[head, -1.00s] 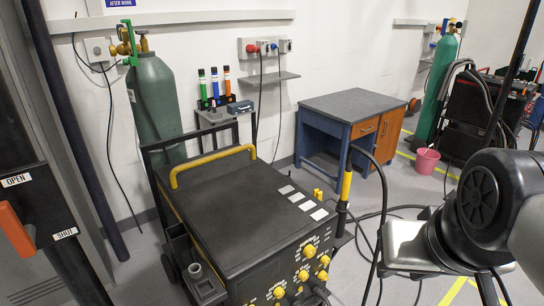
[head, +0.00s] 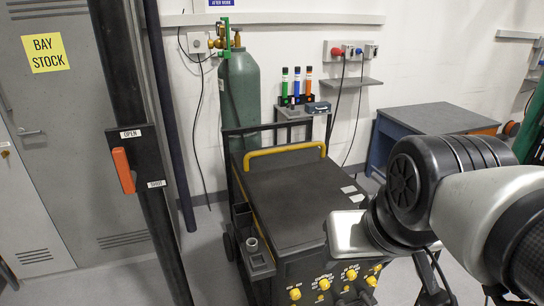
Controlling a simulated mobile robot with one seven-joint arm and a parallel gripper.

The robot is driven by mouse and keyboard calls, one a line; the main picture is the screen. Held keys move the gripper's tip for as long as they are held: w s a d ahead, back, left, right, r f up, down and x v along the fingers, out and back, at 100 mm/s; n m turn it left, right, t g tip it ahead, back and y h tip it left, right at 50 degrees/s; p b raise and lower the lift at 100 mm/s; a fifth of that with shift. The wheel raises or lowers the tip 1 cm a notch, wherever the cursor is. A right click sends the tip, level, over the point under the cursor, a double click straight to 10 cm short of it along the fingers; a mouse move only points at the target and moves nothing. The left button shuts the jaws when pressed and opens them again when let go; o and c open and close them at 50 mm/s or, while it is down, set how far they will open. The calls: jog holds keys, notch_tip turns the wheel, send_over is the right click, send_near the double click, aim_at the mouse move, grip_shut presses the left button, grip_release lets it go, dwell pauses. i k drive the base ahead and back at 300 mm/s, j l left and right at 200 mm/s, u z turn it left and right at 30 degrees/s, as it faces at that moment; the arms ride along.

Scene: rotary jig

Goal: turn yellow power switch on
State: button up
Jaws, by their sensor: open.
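A black welding machine (head: 290,190) with a yellow handle (head: 285,150) stands on a cart at the centre. Its front panel, low in the head view, carries several yellow knobs, including one at the left (head: 295,293) and one near the middle (head: 351,273). I cannot tell which yellow part is the power switch or how it is set. My arm crosses from the right, and its silver link covers the machine's front right corner. My gripper is not visible.
A black post with an orange lever (head: 123,170), marked OPEN and SHUT, stands at left before grey lockers (head: 75,120). A green gas cylinder (head: 240,100) stands behind the machine. A blue workbench (head: 430,120) is behind my arm. Some floor is clear left of the cart.

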aim_at(372, 281)
jog(key=z, duration=0.85)
jog(key=i+l+u, duration=0.1)
jog(key=j+u, duration=0.15)
jog(key=i+l, duration=0.1)
jog(key=l, duration=0.25)
